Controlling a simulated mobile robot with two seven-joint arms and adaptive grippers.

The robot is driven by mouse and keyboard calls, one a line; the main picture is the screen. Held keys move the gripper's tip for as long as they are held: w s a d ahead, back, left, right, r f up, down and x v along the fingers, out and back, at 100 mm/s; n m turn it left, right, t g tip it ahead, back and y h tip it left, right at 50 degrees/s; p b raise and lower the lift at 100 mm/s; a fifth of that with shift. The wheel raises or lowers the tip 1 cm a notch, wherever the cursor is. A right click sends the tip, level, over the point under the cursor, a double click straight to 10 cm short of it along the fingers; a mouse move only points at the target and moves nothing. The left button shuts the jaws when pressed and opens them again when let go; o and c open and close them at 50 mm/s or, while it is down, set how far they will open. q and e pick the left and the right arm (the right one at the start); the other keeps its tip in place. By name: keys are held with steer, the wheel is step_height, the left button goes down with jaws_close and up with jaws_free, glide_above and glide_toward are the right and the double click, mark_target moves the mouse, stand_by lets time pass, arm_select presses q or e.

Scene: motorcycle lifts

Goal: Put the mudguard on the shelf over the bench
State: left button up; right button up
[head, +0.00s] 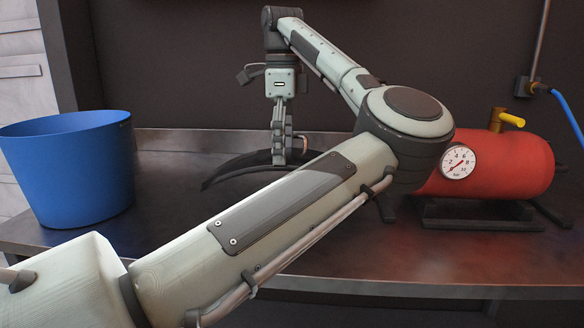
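The mudguard (236,168) is a dark, curved strip on the bench (165,225), right of the blue bucket. Its right part is hidden behind my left arm. My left gripper (286,155) points down at the mudguard, with its fingertips at the strip's upper part. It is seen from the side, so I cannot tell whether the fingers are closed on the mudguard or only around it. No shelf shows in the head view. My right gripper is not in view.
A blue bucket (68,170) stands at the bench's left end. A red tank (505,165) with a pressure gauge (458,162) and yellow valve (511,119) sits at right. A blue hose (568,115) hangs by the dark back wall (190,60). My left arm crosses the bench.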

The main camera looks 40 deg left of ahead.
mark_target(291, 153)
arm_select(q)
steer(key=shift+w+d+f, duration=0.15)
steer(key=shift+w+d, duration=0.1)
steer(key=shift+w, duration=0.2)
steer(key=shift+w+d+f, duration=0.1)
steer(key=shift+w+f, duration=0.15)
steer(key=shift+f, duration=0.1)
step_height(291, 153, down, 3)
steer(key=shift+f, duration=0.3)
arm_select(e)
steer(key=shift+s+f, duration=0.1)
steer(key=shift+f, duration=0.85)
arm_select(q)
steer(key=shift+f, duration=0.2)
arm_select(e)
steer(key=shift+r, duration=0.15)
arm_select(q)
steer(key=o, duration=1.6)
steer(key=shift+o, duration=0.6)
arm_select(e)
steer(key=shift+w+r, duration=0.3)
